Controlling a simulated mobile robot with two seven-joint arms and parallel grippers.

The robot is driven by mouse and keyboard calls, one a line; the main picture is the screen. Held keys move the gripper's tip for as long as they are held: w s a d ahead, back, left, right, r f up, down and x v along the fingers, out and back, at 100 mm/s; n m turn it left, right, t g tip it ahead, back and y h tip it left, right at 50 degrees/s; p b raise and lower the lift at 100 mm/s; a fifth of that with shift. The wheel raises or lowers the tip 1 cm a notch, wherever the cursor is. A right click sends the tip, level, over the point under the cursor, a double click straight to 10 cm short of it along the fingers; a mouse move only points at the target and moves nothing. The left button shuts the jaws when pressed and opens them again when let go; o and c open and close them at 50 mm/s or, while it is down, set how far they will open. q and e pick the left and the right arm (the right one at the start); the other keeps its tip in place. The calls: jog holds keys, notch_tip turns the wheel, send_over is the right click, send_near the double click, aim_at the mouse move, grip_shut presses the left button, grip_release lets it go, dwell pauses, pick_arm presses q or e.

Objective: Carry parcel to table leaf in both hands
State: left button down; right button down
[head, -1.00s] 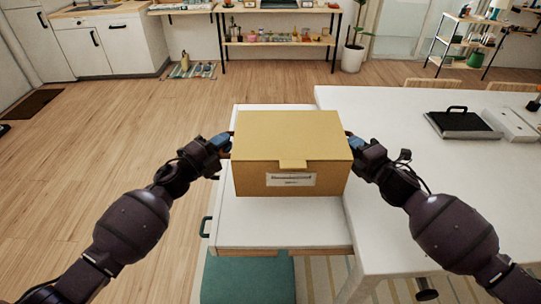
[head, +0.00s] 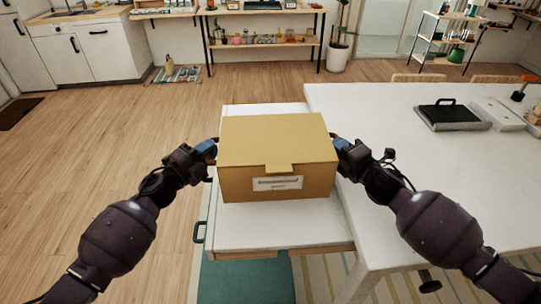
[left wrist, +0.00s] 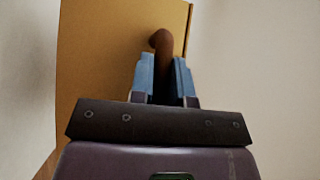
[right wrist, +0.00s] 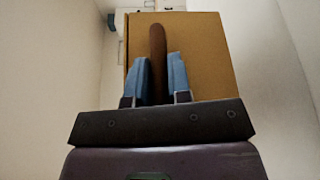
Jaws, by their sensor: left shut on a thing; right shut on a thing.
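The parcel (head: 277,148) is a closed tan cardboard box with a front flap and a white label, in the middle of the head view. It is over the white table leaf (head: 265,234); I cannot tell whether it touches the leaf. My left gripper (head: 211,148) is shut on a brown handle (left wrist: 161,42) at the parcel's left side. My right gripper (head: 337,146) is shut on the matching brown handle (right wrist: 157,45) at its right side. The parcel looks about level. Its underside is hidden.
The large white table (head: 425,180) adjoins the leaf on the right. A black case (head: 451,116) and a white box (head: 497,114) lie on it. A teal seat (head: 247,278) is below the leaf's front edge. Open wooden floor lies to the left.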

pick_arm(q)
jog(key=shift+f, duration=0.1)
pick_arm(e)
jog(key=shift+f, duration=0.15)
